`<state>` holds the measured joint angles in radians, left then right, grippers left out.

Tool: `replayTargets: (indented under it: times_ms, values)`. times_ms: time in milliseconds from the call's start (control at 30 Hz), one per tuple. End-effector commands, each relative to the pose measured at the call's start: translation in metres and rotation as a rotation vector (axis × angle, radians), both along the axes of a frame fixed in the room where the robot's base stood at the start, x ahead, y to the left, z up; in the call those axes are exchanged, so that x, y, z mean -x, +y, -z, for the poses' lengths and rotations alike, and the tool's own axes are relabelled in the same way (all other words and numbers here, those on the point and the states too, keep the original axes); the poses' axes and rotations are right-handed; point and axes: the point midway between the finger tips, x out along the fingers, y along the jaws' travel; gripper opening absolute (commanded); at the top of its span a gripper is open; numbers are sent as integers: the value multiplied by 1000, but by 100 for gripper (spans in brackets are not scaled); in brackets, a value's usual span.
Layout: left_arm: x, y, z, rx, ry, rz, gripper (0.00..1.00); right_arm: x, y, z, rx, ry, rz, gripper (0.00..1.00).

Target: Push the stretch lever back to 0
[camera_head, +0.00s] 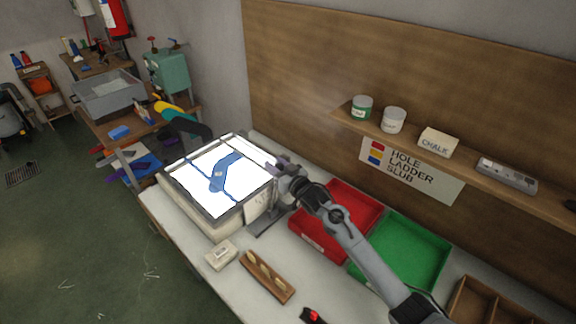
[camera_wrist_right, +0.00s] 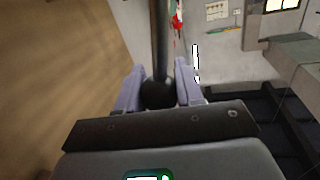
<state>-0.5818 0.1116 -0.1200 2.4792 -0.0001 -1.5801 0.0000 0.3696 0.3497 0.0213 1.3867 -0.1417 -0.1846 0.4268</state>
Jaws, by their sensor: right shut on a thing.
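The stretch lever shows in the right wrist view as a dark rod (camera_wrist_right: 160,40) with a round black knob (camera_wrist_right: 158,94). My right gripper (camera_wrist_right: 157,82) is shut on the knob, one pale purple finger on each side. In the head view my right gripper (camera_head: 277,165) is at the right rear corner of the lit light box (camera_head: 205,222); the lever there is too small and hidden to tell apart. A blue sock (camera_head: 222,174) lies on the glowing top. I cannot read the lever's scale or its 0 mark. My left gripper is not in view.
A red tray (camera_head: 310,238) and a green tray (camera_head: 412,248) stand right of the box. A wooden holder (camera_head: 267,277) and a pale block (camera_head: 221,254) lie in front. A shelf (camera_head: 465,172) with jars runs along the wooden back wall. My right arm passes over the trays.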

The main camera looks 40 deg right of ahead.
Motion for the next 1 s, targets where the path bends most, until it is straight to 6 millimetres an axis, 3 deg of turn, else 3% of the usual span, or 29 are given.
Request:
replayTargets:
  times_ms: [200, 600, 633, 700, 800, 1000]
  values:
    - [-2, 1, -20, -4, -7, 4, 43, -9, -23, 11, -174, 36, -7, 0]
    - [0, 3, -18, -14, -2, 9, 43, -9, -30, 17, -216, 43, -7, 0]
    - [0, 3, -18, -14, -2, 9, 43, -9, -30, 17, -216, 43, -6, 41]
    - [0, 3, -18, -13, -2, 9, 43, -9, -30, 17, -215, 43, -7, 52]
    - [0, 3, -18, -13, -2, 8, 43, -10, -30, 17, -215, 42, -8, 62]
    - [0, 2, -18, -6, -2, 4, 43, -10, -29, 16, -214, 41, -9, 62]
